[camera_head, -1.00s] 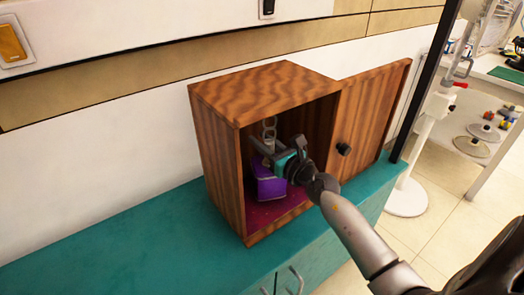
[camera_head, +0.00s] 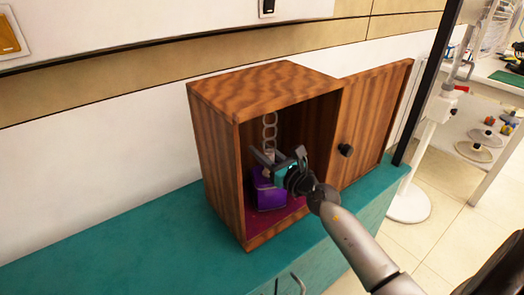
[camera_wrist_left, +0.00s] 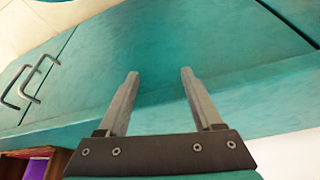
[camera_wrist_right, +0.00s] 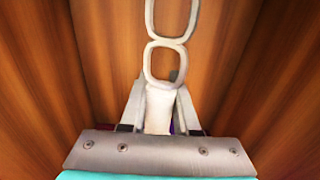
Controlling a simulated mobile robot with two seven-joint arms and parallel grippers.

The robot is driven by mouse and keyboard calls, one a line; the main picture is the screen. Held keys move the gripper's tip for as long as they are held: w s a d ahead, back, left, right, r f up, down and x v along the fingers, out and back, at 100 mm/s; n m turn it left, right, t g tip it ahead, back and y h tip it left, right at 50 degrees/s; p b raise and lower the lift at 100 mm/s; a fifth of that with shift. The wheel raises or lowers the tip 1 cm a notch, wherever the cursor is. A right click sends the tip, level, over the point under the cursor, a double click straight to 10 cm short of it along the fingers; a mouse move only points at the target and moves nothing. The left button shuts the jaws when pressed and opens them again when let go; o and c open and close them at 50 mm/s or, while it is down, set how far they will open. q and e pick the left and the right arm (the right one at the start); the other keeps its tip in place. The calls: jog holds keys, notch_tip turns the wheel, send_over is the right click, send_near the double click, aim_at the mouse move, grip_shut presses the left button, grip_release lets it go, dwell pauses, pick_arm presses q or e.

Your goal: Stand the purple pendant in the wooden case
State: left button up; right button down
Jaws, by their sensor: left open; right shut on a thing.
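The purple pendant (camera_head: 268,196) is inside the wooden case (camera_head: 217,160), close above or on its dark red floor; I cannot tell if it touches. It looks roughly upright, with a chain of pale links (camera_head: 269,130) rising above it. My right gripper (camera_head: 264,158) reaches in through the open front and is shut on the pendant's pale neck (camera_wrist_right: 159,108), below the links in the right wrist view. The gripper hides part of the pendant. My left gripper (camera_wrist_left: 160,76) is open and empty over the teal cabinet in its wrist view, and does not show in the head view.
The case door (camera_head: 372,125) stands open to the right, with a black knob (camera_head: 345,150). The case stands on a teal cabinet (camera_head: 120,245) against a white wall. The cabinet top left of the case is clear. A white stand (camera_head: 410,205) is beyond the right end.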

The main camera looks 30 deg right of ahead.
aim_at(272, 159)
jog(key=c, duration=0.6)
grip_release()
jog(key=shift+c, duration=0.2)
pick_arm(q)
jog(key=shift+r, duration=0.1)
pick_arm(e)
jog(key=shift+r, duration=0.15)
jog(key=shift+s, duration=0.35)
jog(key=s, duration=0.6)
jog(key=shift+d, duration=0.3)
pick_arm(q)
jog(key=shift+s+r+b, duration=0.1)
jog(key=shift+r+b, duration=0.35)
jog(key=shift+r, duration=0.5)
pick_arm(e)
jog(key=shift+s+d, duration=0.2)
jog(key=shift+s, duration=2.45)
